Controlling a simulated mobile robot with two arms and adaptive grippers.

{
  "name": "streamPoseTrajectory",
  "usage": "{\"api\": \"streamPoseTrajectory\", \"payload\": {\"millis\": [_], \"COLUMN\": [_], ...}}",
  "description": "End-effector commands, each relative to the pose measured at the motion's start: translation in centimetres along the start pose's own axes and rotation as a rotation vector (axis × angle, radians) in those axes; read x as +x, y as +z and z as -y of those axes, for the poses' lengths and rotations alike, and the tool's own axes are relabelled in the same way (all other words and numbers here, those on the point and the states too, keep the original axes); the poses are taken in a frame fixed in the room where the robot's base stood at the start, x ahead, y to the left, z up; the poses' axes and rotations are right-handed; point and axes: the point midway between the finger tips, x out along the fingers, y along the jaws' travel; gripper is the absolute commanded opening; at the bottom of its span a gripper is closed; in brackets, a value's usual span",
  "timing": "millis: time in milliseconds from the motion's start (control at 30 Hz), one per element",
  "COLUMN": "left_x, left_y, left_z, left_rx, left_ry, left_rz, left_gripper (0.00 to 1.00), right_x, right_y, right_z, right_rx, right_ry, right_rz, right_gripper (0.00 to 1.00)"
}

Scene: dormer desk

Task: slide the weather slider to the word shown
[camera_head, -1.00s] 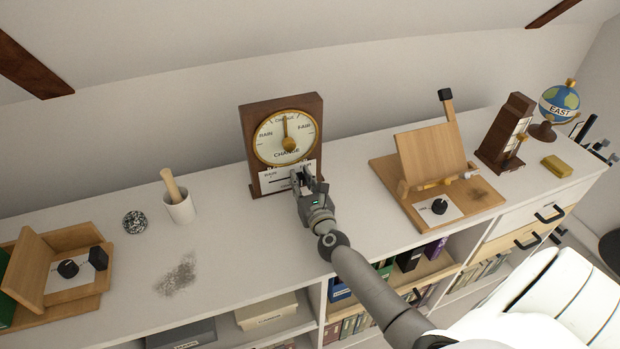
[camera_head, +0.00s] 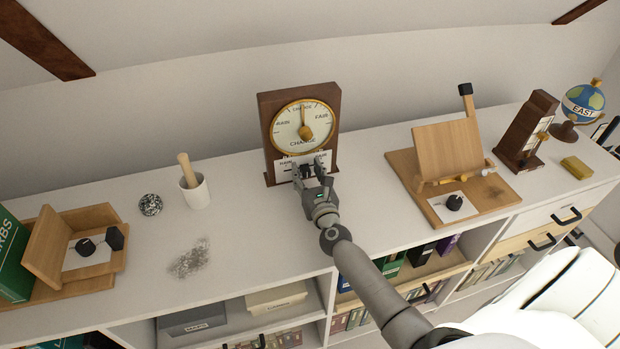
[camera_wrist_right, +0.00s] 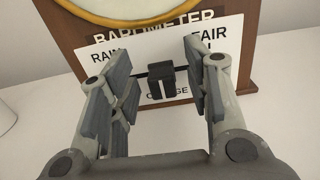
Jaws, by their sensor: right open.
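The wooden barometer (camera_head: 331,98) stands upright on the shelf top against the wall. Its round dial (camera_head: 290,125) has a gold rim, and the needle points up to the small word at the top; CHANGE is printed large at the bottom. Below is a white slider plate (camera_wrist_right: 145,48) reading RAIN at left, FAIR at right and a partly hidden CHANGE low in the middle. The black slider knob (camera_wrist_right: 161,84) sits mid-plate, above that lower word. My right gripper (camera_head: 313,168) is open, with fingers on either side of the knob and gaps visible. My left gripper is out of view.
A wooden stand (camera_head: 447,150) with a dial card is at right. The shelf top between them is mostly clear.

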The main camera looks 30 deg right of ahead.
Motion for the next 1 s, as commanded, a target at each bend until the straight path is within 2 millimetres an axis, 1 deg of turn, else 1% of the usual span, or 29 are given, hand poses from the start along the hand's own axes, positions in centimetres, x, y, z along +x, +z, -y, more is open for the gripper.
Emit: {"api": "streamPoseTrajectory", "payload": {"millis": [167, 400, 600, 700, 800, 1000], "left_x": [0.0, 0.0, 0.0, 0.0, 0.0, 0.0], "left_y": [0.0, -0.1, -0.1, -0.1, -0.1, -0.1], "left_z": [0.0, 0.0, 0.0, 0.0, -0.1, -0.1], "left_rx": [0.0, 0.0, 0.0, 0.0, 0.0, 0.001], "left_ry": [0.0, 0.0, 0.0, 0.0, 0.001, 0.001], "left_rz": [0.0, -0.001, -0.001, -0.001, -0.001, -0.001], "left_gripper": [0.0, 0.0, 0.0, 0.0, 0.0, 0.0], "right_x": [-1.8, -6.6, -10.0, -11.1, -11.7, -11.9], "right_y": [-0.1, -0.2, -0.1, -0.1, -0.1, 0.0], "right_z": [-0.1, 0.0, 0.0, 0.0, 0.0, 0.0], "right_rx": [0.002, 0.0, 0.0, -0.001, 0.0, 0.001], "right_ry": [0.001, 0.0, 0.001, 0.001, 0.001, 0.0], "right_rz": [-0.002, -0.004, -0.003, -0.002, -0.002, 0.0], "right_gripper": [0.45, 0.45, 0.45, 0.45, 0.45, 0.45]}}
